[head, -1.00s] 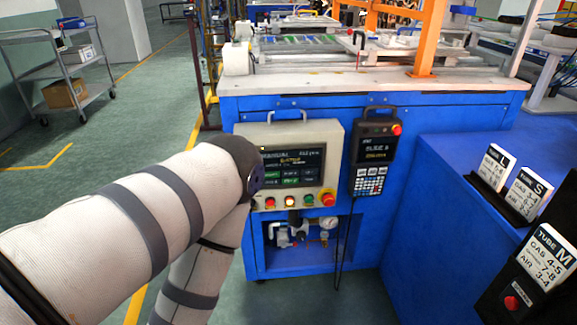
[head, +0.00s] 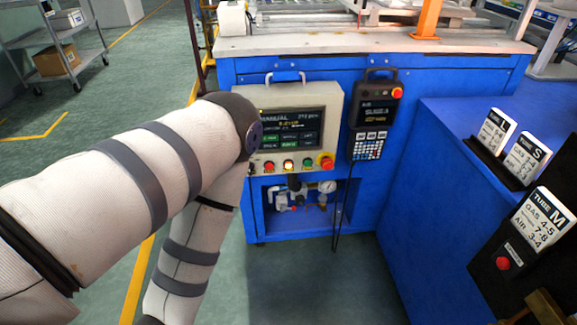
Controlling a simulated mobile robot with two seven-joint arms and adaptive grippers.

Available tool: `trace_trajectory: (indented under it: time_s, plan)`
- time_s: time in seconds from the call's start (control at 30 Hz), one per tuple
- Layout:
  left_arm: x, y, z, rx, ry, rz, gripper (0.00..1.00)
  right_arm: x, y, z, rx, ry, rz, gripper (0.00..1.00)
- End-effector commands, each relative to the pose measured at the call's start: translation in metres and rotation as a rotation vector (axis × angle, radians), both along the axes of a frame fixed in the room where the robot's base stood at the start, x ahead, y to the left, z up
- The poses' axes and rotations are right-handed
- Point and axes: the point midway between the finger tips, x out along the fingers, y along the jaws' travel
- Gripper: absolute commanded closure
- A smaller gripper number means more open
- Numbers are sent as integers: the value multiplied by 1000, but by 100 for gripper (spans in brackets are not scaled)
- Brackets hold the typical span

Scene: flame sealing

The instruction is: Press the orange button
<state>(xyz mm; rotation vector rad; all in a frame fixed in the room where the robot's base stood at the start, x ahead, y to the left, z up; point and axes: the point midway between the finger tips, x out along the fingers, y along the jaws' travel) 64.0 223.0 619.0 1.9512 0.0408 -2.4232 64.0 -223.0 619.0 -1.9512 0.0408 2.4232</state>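The orange button (head: 288,165) glows in the lower row of a beige control panel (head: 333,108) on the front of the blue machine. A red button (head: 269,167) is left of it and a green button (head: 307,164) is right of it. Neither gripper can be seen.
A handheld pendant (head: 374,115) hangs right of the panel. A blue cabinet (head: 425,190) with tube cards (head: 543,225) and another red button (head: 502,263) stands at the right. A cart (head: 60,50) is at the back left. The floor before the machine is clear.

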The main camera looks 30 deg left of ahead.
Motion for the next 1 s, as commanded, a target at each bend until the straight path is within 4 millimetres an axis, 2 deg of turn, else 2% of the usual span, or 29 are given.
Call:
trace_trajectory:
  time_s: [0.17,0.3,0.37,0.4,1.0]
  plan:
    - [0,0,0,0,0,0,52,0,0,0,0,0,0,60]
    - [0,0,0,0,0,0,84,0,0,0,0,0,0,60]
    - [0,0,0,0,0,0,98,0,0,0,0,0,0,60]
    - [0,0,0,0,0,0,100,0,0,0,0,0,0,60]
    - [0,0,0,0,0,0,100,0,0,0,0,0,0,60]
